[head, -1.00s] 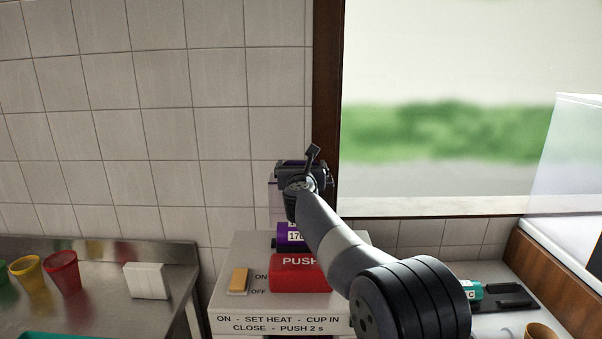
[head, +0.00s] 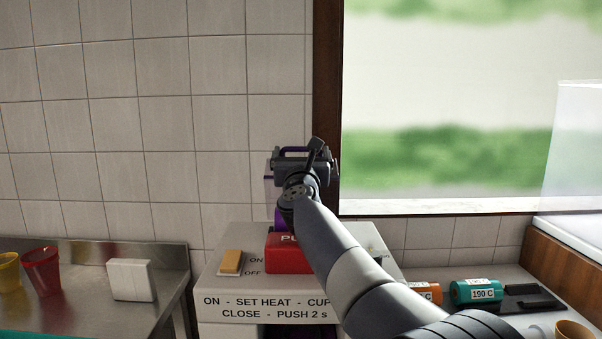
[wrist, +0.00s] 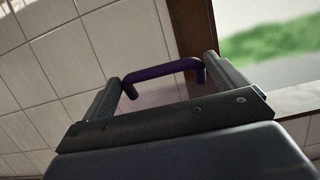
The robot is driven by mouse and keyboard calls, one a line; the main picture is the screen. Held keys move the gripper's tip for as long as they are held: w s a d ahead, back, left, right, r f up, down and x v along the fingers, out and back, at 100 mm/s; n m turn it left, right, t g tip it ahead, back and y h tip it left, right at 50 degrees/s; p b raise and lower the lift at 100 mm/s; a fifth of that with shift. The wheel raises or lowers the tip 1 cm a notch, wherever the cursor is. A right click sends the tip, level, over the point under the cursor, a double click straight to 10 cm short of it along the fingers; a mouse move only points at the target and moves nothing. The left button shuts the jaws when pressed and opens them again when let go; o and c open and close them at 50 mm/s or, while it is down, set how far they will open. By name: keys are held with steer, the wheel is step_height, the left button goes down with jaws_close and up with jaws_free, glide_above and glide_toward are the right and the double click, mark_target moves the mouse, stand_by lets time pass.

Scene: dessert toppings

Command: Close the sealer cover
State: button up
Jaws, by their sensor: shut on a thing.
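The sealer (head: 215,290) is a pale box with printed instructions, a red PUSH button (head: 288,258) and a yellow ON/OFF switch (head: 231,262). Its translucent purple-edged cover (head: 269,190) stands raised above the back of the box, mostly hidden behind my gripper (head: 302,165). In the wrist view, the cover's purple handle (wrist: 163,70) lies between the two fingertips. My gripper is shut on that handle. My arm hides the right part of the button and the sealer's top.
A steel counter at left holds a red cup (head: 42,270), a yellow cup (head: 9,270) and a white block (head: 130,280). On the right counter are a teal 190 C cylinder (head: 475,291), an orange cylinder (head: 427,291) and a black tray (head: 530,298). The tiled wall is behind.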

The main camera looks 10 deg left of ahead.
steer(key=shift+s+d+f+b, duration=0.2)
steer(key=shift+s+f+b, duration=0.4)
steer(key=shift+f+b, duration=0.25)
steer(key=b+v, duration=0.5)
steer(key=v, duration=0.1)
steer(key=shift+s+f+b, duration=0.25)
steer(key=shift+f+b, duration=0.15)
steer(key=shift+s+d+f+b, duration=0.3)
steer(key=shift+s+f+b, duration=0.25)
steer(key=shift+s+b, duration=0.3)
steer(key=o, duration=1.1)
steer(key=shift+w, duration=0.1)
steer(key=shift+c, duration=0.2)
step_height(320, 180, up, 10)
steer(key=p, duration=0.7)
steer(key=shift+r, duration=0.2)
steer(key=shift+c, duration=0.2)
